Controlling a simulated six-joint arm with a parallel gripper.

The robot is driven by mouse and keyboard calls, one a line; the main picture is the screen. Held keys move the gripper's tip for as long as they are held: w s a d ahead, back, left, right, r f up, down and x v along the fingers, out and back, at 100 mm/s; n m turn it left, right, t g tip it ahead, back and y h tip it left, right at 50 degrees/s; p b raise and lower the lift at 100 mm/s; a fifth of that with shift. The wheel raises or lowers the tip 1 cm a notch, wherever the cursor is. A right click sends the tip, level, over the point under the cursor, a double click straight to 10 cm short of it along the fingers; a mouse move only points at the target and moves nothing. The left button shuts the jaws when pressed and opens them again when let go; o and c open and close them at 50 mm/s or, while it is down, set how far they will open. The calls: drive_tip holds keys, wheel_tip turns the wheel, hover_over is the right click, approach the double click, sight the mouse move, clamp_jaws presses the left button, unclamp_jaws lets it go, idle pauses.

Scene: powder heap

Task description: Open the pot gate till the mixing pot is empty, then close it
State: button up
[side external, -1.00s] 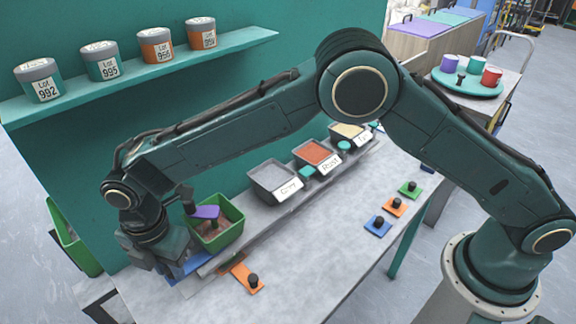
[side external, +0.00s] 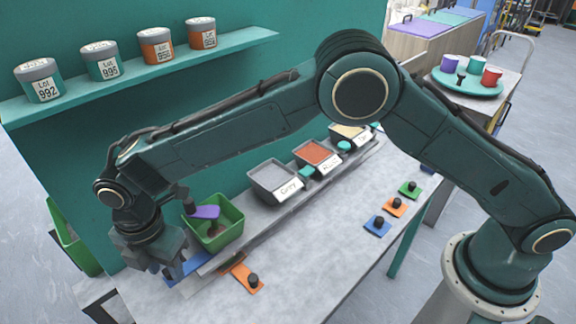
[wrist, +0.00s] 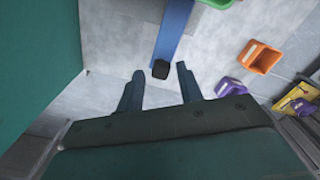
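The green mixing pot (side external: 232,226) stands at the left end of the table. A small brown patch of powder shows low inside it, and its inner walls are mostly bare. The blue gate strip (side external: 189,266) sticks out below the pot and carries a dark knob. In the wrist view the blue gate strip (wrist: 174,32) ends at the black knob (wrist: 161,69). My gripper (wrist: 159,72) is open, with a fingertip on each side of the knob and a visible gap at both sides. In the side view my gripper (side external: 166,270) is at the strip's outer end.
A purple piece (side external: 205,212) sits over the pot's left side. An orange plate (side external: 241,272) with a black knob lies just right of my gripper. Grey, red and tan powder bins line the back. The table's front middle is clear.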

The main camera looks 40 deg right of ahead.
sight(166, 271)
drive_tip(key=shift+r, duration=3.45)
drive_tip(key=shift+d, duration=0.15)
drive_tip(key=shift+w+d+r, duration=0.1)
drive_tip(key=shift+d+r, duration=0.1)
drive_tip(key=shift+r, duration=0.15)
drive_tip(key=s+d+r+m+t+y, duration=0.1)
drive_tip(key=s+d+r+m, duration=0.1)
drive_tip(key=d+r+m, duration=0.75)
drive_tip(key=s+d+r+m+t, duration=0.1)
drive_tip(key=s+d+r+m, duration=0.15)
drive_tip(key=d+r, duration=0.85)
drive_tip(key=s+d+f+m+t, duration=0.1)
drive_tip(key=s+d+f+m, duration=0.1)
drive_tip(key=s+d+m, duration=0.4)
drive_tip(key=s+d+f+m+t+h, duration=0.1)
drive_tip(key=s+d+m, duration=0.5)
drive_tip(key=s+d, duration=0.7)
wheel_tip(166, 271, down, 3)
drive_tip(key=shift+s+d+r+t, duration=0.2)
drive_tip(key=shift+s+t, duration=0.4)
drive_tip(key=shift+t, duration=0.2)
